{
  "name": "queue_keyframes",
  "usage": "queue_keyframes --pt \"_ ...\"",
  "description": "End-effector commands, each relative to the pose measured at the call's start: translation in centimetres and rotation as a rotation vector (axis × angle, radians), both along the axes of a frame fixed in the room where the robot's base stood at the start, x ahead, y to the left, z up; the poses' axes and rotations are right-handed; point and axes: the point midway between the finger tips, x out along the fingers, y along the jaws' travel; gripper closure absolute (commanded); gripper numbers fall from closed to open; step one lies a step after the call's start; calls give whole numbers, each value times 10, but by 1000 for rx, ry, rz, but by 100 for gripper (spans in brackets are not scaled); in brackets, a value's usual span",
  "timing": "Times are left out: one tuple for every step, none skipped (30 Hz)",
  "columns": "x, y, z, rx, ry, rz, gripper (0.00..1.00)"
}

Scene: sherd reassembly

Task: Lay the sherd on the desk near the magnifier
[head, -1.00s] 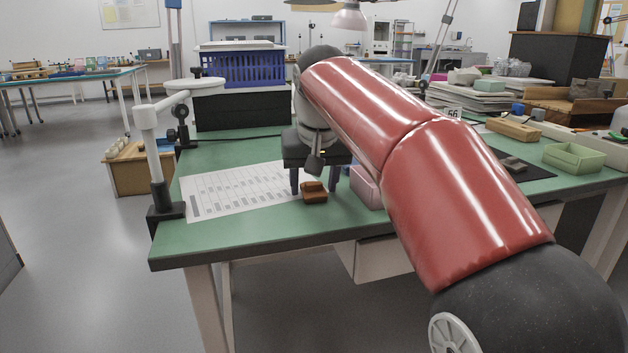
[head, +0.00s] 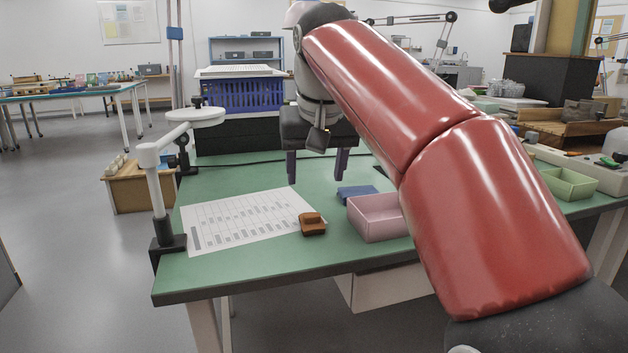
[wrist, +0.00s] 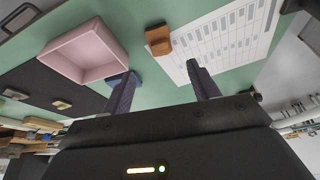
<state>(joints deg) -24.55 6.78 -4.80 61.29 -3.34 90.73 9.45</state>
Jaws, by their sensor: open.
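The brown sherd (head: 312,224) lies on the green desk (head: 240,268), at the right edge of the printed sheet. It looks like a lighter piece on a darker one; I cannot tell whether they are joined. It also shows in the wrist view (wrist: 158,40). The magnifier (head: 195,116), a pale round head on a white jointed arm, is clamped at the desk's left edge, left of the sherd. My gripper (head: 316,168) is open and empty, raised above the desk and apart from the sherd. In the wrist view its two fingers (wrist: 160,74) stand wide apart.
The printed sheet (head: 235,220) lies left of the sherd. A pink tray (head: 372,226) stands close on its right, with a flat blue object (head: 357,191) behind. A blue crate (head: 240,94) stands at the back. A green tray (head: 570,184) is far right.

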Motion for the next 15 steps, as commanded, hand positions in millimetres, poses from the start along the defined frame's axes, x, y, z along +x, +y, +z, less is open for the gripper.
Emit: queue_keyframes --pt "-2 0 7 0 -1 0 40" --pt "-3 0 8 0 -1 0 40" --pt "-3 0 10 0 -1 0 40" --pt "-4 -1 11 0 0 0 40" --pt "-4 -1 12 0 0 0 40" --pt "-5 -1 12 0 0 0 40" --pt "-5 -1 12 0 0 0 40" --pt "-5 -1 12 0 0 0 40" --pt "-5 -1 12 0 0 0 40" --pt "-5 -1 12 0 0 0 40" --pt "-6 -2 12 0 0 0 40" --pt "-7 -4 11 1 -1 -2 40" --pt "-9 -7 10 2 -3 -5 40" --pt "-11 -11 8 3 -2 -7 40" --pt "-16 -19 5 6 -5 -13 40"
